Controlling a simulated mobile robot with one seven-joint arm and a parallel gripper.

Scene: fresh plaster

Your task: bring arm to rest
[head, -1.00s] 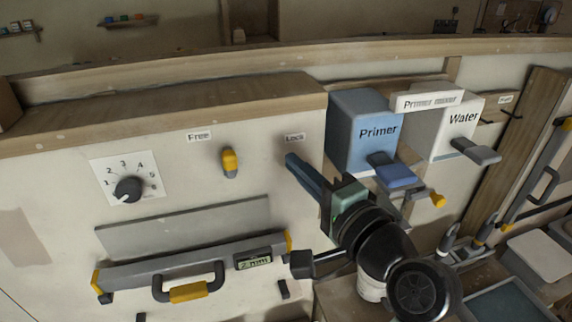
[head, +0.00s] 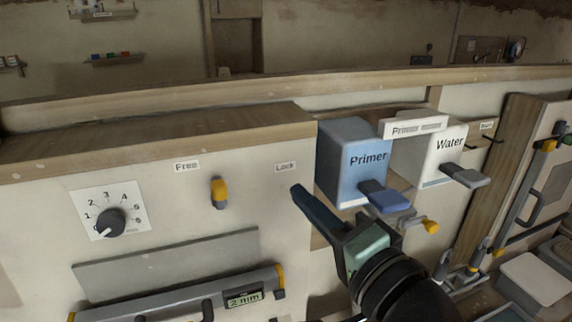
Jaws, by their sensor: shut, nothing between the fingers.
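My gripper (head: 318,213) is in the head view at lower centre, with dark fingers pointing up and left. It is shut and empty. My arm reaches up from the bottom edge of the picture. Whether the fingertips touch the panel cannot be told.
The panel holds a numbered dial (head: 111,222), a yellow knob (head: 219,193) and a bar with a small display (head: 243,299). A white Water box (head: 440,150) stands right of the Primer box. A wooden post (head: 494,180) and shelf items are at right.

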